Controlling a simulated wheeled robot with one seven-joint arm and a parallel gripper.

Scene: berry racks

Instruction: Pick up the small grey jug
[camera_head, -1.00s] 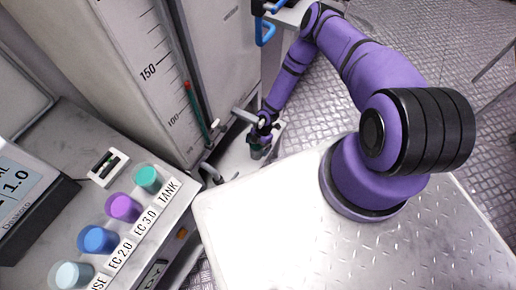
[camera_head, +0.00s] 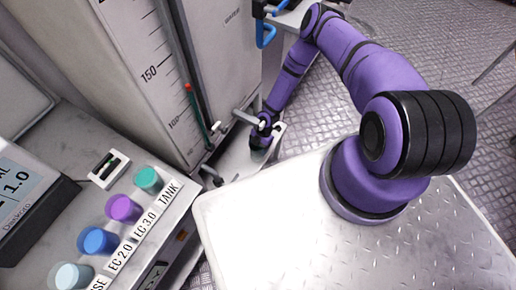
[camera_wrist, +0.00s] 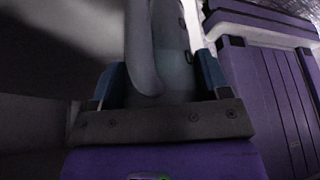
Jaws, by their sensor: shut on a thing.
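The small grey jug (camera_wrist: 174,50) fills the middle of the wrist view, with its curved handle (camera_wrist: 141,50) toward me. My gripper (camera_wrist: 160,65) is shut on it, with one blue-padded finger on each side. The jug's base and rim are not clear in this view. In the head view my gripper (camera_head: 262,136) is at the far end of my purple arm, low beside the tall tank. The jug is too small and covered to make out there.
The tall graduated tank (camera_head: 150,70) stands close to the left of my gripper, with a metal bar handle (camera_head: 243,116) near it. A pale ledge (camera_head: 238,163) lies below. A panel with coloured caps (camera_head: 124,207) is at lower left. Patterned metal floor (camera_head: 425,35) is open at right.

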